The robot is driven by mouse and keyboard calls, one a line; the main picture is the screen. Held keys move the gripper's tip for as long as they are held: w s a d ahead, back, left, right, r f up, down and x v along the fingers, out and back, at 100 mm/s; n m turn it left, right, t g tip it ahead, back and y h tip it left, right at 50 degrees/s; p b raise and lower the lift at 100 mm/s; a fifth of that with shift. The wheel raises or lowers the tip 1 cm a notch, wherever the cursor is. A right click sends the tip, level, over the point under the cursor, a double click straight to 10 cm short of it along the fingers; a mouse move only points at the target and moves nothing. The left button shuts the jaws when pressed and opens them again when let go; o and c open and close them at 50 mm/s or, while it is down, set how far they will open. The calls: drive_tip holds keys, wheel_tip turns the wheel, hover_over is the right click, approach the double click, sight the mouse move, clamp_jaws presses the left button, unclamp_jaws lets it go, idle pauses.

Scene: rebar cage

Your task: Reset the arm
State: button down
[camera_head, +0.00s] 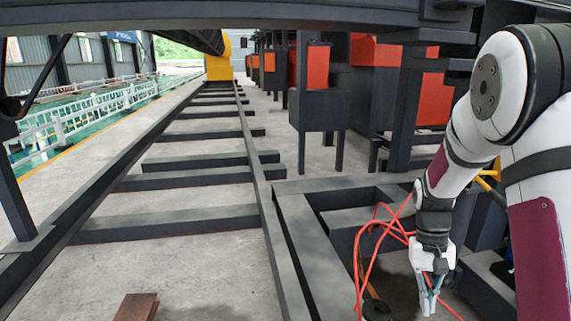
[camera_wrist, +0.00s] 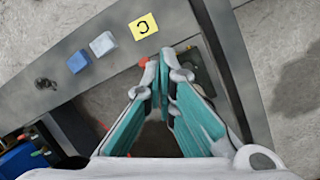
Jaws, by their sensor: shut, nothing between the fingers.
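My gripper (camera_head: 429,295) hangs at the lower right of the head view, pointing down, at the end of my white and maroon arm. In the wrist view my gripper (camera_wrist: 163,75) shows its two teal-padded fingers shut at the tips, with nothing between them. It is above a grey steel frame (camera_wrist: 101,62). In the head view it is beside the frame's dark beams (camera_head: 310,250), close to red cables (camera_head: 365,250). I cannot tell whether it touches the cables.
A blue block (camera_wrist: 78,62), a pale block (camera_wrist: 102,44) and a yellow card (camera_wrist: 143,26) marked with a letter lie on the frame. A dark rail track (camera_head: 200,175) runs away at left. Orange-red panels (camera_head: 375,50) stand behind. Concrete floor (camera_head: 190,262) shows between the rail crosspieces.

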drive_tip(key=s+a+r+n+t, duration=0.1)
drive_tip(key=s+a+r, duration=0.3)
drive_tip(key=s+r, duration=0.35)
drive_tip(key=s+a+r+n+t, duration=0.1)
drive_tip(key=s+a+r, duration=0.4)
drive_tip(key=r, duration=0.4)
drive_tip(key=s+a+r+n+t, duration=0.1)
drive_tip(key=s+a+t, duration=0.15)
drive_tip(key=s, duration=1.45)
wheel_tip(320, 180, up, 24)
drive_tip(key=t+p, duration=0.3)
drive_tip(key=p, duration=1.8)
drive_tip(key=shift+a+f, duration=0.2)
drive_tip(key=shift+a, duration=0.2)
drive_tip(key=shift+d, duration=0.1)
